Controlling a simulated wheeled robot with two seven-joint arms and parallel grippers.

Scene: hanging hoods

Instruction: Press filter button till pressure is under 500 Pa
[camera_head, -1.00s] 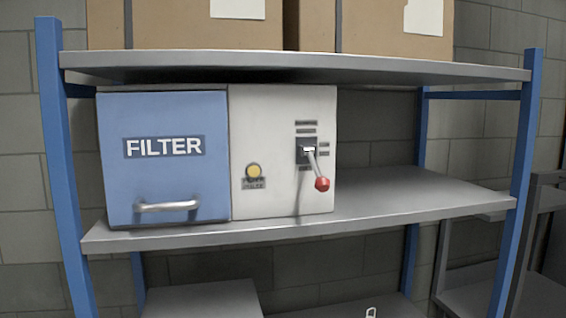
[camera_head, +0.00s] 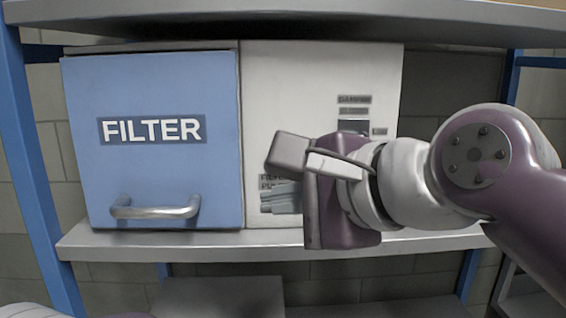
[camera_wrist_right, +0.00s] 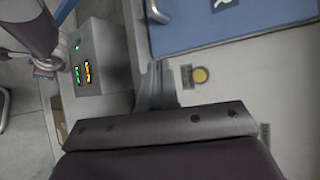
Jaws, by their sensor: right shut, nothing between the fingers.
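The filter unit has a blue door marked FILTER (camera_head: 150,150) and a white front panel (camera_head: 290,80). In the head view my right gripper hides the button. My right gripper (camera_head: 280,197) is shut and empty in front of the panel's lower left.
The door's metal handle (camera_head: 155,208) sticks out left of my right gripper. The unit stands on a grey shelf (camera_head: 150,246) between blue posts, with another shelf (camera_head: 300,18) above. My right arm hides the damper lever and part of the shelf on the right.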

